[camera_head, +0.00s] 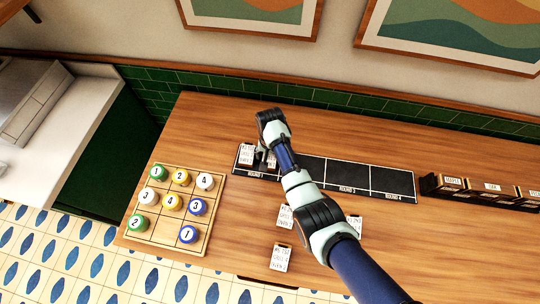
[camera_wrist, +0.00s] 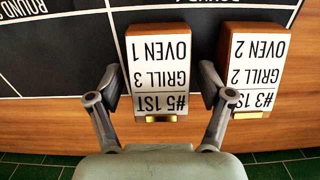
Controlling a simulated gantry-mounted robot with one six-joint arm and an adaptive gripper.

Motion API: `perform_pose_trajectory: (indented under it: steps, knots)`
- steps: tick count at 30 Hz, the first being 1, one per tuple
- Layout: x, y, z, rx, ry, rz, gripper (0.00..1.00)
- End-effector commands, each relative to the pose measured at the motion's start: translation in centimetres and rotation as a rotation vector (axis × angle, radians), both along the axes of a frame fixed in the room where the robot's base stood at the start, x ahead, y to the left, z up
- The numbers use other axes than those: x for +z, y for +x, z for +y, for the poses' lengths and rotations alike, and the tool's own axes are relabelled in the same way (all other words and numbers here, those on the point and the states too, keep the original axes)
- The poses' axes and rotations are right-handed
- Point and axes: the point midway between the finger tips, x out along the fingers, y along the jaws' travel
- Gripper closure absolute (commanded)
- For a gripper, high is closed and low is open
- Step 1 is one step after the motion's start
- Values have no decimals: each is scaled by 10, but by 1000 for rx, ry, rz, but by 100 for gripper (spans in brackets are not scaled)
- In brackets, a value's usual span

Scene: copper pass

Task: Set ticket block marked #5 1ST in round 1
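The ticket block marked #5 1ST, GRILL 3, OVEN 1 (camera_wrist: 160,75) sits between the two fingers of my gripper (camera_wrist: 163,85) in the wrist view. The fingers are spread on either side of it, with a small gap showing at the left. In the head view my gripper (camera_head: 267,152) is over the left end of the black round board (camera_head: 318,170), partly hiding the block (camera_head: 271,161). The #3 block (camera_wrist: 257,65) stands just beside the right finger, and shows left of my gripper in the head view (camera_head: 246,154).
Loose ticket blocks lie on the wood in front of the board (camera_head: 281,257), some partly behind my arm. A dark rack of blocks (camera_head: 428,184) stands at the right. A wooden tray of numbered pieces (camera_head: 212,190) is at the left. Green tiles (camera_head: 320,95) line the wall.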

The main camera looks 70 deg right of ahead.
Motion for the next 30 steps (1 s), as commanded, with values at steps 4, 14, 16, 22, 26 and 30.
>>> perform_pose_trajectory:
  steps: [4,14,16,22,26,30]
  knots:
    - [0,0,0,0,0,0,19]
    - [36,1,-1,0,-4,-3,19]
    - [55,1,-1,0,-3,-3,19]
    - [101,0,0,0,-2,-1,19]
    - [118,0,0,0,-1,-1,19]
    - [124,0,0,0,0,0,19]
